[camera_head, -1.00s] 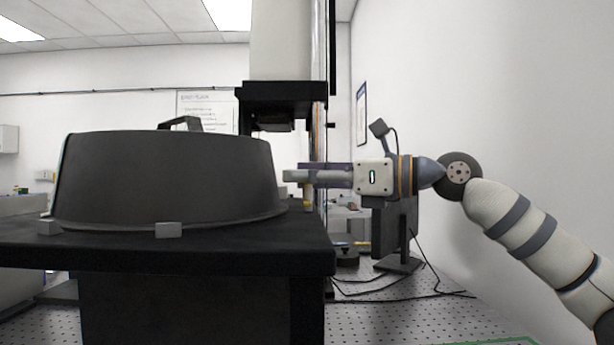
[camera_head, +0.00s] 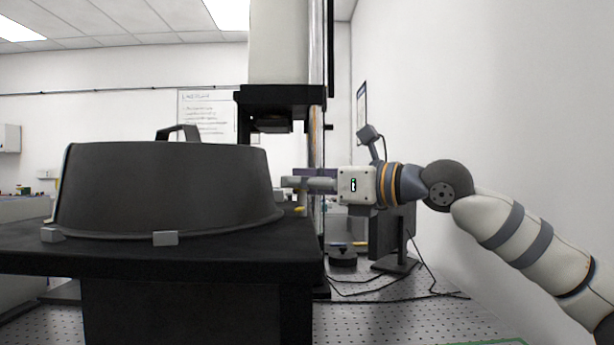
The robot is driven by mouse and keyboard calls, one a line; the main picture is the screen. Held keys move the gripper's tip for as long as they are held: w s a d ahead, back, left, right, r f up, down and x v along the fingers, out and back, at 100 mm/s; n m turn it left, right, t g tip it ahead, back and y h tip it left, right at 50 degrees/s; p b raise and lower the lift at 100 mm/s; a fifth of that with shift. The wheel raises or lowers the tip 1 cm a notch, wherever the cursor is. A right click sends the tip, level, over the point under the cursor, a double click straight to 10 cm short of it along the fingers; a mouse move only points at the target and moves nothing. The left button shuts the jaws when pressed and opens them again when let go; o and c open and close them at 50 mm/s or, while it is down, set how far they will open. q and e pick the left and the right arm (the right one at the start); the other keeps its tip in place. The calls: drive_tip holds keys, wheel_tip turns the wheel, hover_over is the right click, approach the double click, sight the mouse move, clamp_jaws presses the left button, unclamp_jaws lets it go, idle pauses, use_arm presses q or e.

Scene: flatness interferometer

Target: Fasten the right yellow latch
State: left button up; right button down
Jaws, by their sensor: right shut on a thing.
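The right yellow latch (camera_head: 300,211) shows as a small yellow piece by the right edge of the black cover (camera_head: 165,190), just below my right gripper's fingers. My right gripper (camera_head: 294,183) reaches in from the right at the cover's right side and is shut on the latch. The fingers hide most of the latch, so its exact angle is hard to tell. My left gripper is not in view.
The cover has a top handle (camera_head: 178,132) and small grey blocks (camera_head: 165,238) at its rim. It stands on a black table (camera_head: 200,259). A tall column (camera_head: 286,95) rises behind. A dark monitor (camera_head: 384,238) and cables are behind my right arm.

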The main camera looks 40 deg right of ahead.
drive_tip(key=m+h, duration=0.1)
drive_tip(key=h, duration=0.1)
drive_tip(key=m+h, duration=0.1)
drive_tip(key=h, duration=0.1)
drive_tip(key=shift+a+r+m+t, duration=0.15)
drive_tip(key=shift+m+t, duration=0.15)
drive_tip(key=shift+m, duration=0.1)
drive_tip(key=m+h, duration=0.1)
drive_tip(key=h, duration=0.1)
drive_tip(key=shift+m+h, duration=0.4)
drive_tip(key=m+g+h, duration=0.1)
drive_tip(key=m+h, duration=0.1)
drive_tip(key=h, duration=0.1)
drive_tip(key=m+g+h, duration=0.1)
drive_tip(key=m+h, duration=0.1)
drive_tip(key=h, duration=0.1)
drive_tip(key=shift+h, duration=0.3)
drive_tip(key=shift+m+g+h, duration=1.9)
drive_tip(key=shift+m+h, duration=0.1)
drive_tip(key=shift+h, duration=0.4)
drive_tip(key=shift+f, duration=0.2)
drive_tip(key=c, duration=1.4)
unclamp_jaws()
drive_tip(key=shift+c, duration=0.2)
